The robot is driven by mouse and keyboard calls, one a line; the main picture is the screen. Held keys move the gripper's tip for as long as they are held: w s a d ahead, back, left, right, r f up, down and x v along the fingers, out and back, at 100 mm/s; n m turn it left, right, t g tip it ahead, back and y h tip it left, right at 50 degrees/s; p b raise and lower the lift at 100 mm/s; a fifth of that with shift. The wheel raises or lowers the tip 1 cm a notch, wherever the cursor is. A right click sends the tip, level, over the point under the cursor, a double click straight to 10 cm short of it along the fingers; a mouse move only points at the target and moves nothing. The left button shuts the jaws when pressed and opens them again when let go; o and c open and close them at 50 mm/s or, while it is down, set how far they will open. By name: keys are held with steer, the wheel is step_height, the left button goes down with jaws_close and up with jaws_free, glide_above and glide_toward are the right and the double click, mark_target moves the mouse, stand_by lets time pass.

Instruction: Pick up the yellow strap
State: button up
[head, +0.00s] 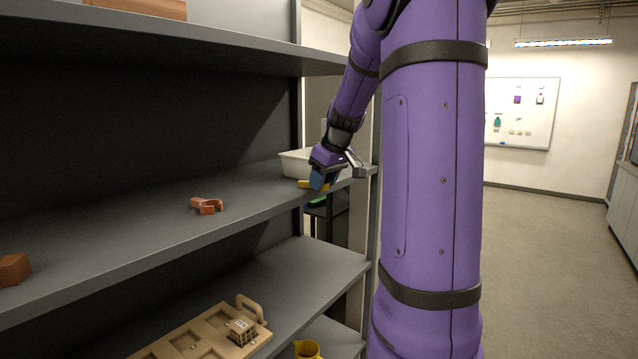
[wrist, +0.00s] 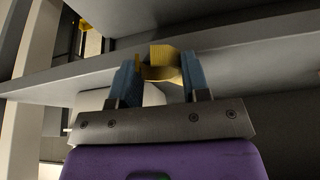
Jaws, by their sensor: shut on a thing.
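The yellow strap (wrist: 163,60) is a short folded or looped band between the two blue fingers of my gripper (wrist: 160,78) in the wrist view. The fingers are shut on it. In the head view the strap (head: 305,184) shows as a small yellow piece beside the blue fingertips of my gripper (head: 320,181), at the right end of the middle shelf. Part of the strap is hidden behind the fingers. I cannot tell whether it still touches the shelf.
A white bin (head: 294,163) stands just behind my gripper on the middle shelf (head: 130,225). An orange clip-like part (head: 207,205) and a brown block (head: 14,269) lie farther left. Below are a wooden tray (head: 190,340) and a yellow cup (head: 307,349). The upper shelf (head: 200,40) hangs overhead.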

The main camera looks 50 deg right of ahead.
steer(key=s+a+r, duration=0.2)
steer(key=s+a, duration=0.2)
steer(key=s, duration=0.2)
steer(key=s+a+r, duration=0.3)
steer(key=s+a, duration=0.2)
steer(key=s, duration=0.2)
steer(key=shift+s, duration=0.15)
stand_by(0.4)
